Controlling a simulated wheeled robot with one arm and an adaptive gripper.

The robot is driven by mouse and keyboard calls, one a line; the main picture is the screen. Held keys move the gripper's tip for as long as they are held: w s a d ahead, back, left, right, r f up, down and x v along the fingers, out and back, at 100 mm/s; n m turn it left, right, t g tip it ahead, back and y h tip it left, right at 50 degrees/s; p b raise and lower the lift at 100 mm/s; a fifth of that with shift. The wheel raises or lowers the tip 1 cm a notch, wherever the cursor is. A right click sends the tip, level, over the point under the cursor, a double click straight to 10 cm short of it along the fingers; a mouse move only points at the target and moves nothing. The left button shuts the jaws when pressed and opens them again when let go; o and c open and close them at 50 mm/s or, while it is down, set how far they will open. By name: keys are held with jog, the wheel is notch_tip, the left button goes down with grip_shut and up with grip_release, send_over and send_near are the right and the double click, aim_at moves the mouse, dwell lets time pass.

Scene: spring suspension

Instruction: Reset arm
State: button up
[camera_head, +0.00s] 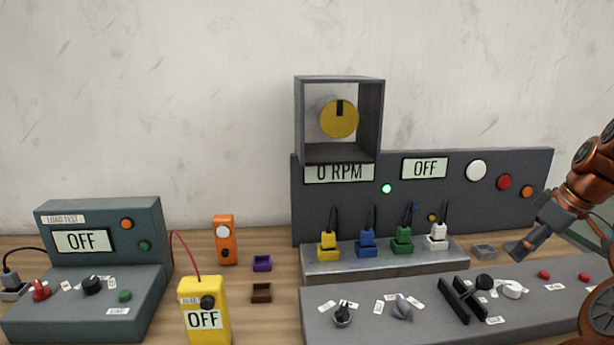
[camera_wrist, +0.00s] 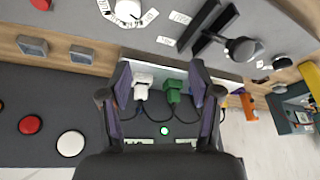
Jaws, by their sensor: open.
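My gripper (camera_head: 524,240) is at the right in the head view, above the right end of the large grey console. It is open and empty, with its dark fingers apart in the wrist view (camera_wrist: 160,90). Between and beyond the fingers, the wrist view shows the white plug (camera_wrist: 143,82) and the green plug (camera_wrist: 173,92) standing in the socket strip. In the head view the yellow (camera_head: 328,246), blue (camera_head: 367,243), green and white (camera_head: 437,238) plugs stand in a row. The gripper touches none of them.
The grey control panel (camera_head: 400,320) with knobs and a black lever (camera_head: 465,300) lies in front. A box with a yellow dial (camera_head: 339,118) stands above the display wall. A load-test unit (camera_head: 100,230), yellow meter (camera_head: 204,310) and orange device (camera_head: 224,240) stand left.

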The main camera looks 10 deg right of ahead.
jog(key=s+a+r+g+p, duration=0.1)
jog(key=s+a+p, duration=0.15)
jog(key=a, duration=1.05)
jog(key=s+a+g+p, duration=0.2)
jog(key=s+a, duration=0.1)
jog(key=a, duration=1)
jog(key=s+a+f+m+g+h+p, duration=0.1)
jog(key=s+a+f, duration=0.3)
jog(key=s, duration=0.6)
jog(key=s+a+f+m+g+h+p, duration=0.1)
jog(key=s+a+f+m+p, duration=0.1)
jog(key=s, duration=0.9)
notch_tip(320, 180, down, 2)
jog(key=shift+s+a+f+m+g+p, duration=0.2)
jog(key=shift+s+a+m+g+p, duration=0.15)
jog(key=shift+a+m, duration=0.65)
jog(key=shift+c, duration=0.2)
